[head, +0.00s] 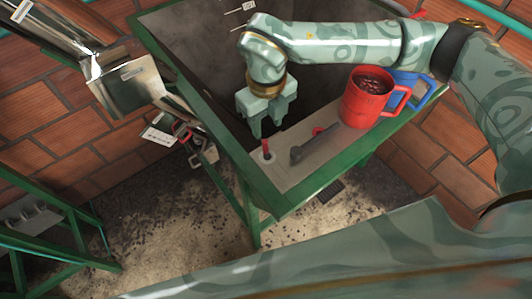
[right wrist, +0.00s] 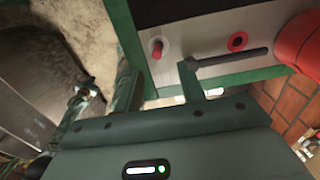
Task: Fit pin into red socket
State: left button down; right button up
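A short red pin (head: 266,149) stands upright on a pale round base on the ledge, near its front corner. The pin also shows in the right wrist view (right wrist: 157,49). The red socket (right wrist: 237,41), a red ring with a dark centre, lies on the ledge to the right of the pin. In the head view the red socket (head: 318,130) is partly hidden behind a dark bar. My right gripper (head: 267,126) is open and empty above the pin; in the right wrist view the pin shows beyond the gap between its fingers (right wrist: 160,70). My left gripper is not in view.
The dark bar (head: 328,142) lies on the ledge between pin and mug. Behind the ledge is a deep grey hopper (head: 190,40) with a green frame.

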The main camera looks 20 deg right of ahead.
aim_at(265, 141)
notch_tip(265, 141, down, 4)
jog(key=shift+f, duration=0.1)
jog(key=f+p, duration=0.1)
jog(key=f, duration=0.4)
jog(key=shift+a+f+p, duration=0.15)
jog(key=shift+a+p, duration=0.05)
jog(key=shift+p, duration=0.2)
grip_shut()
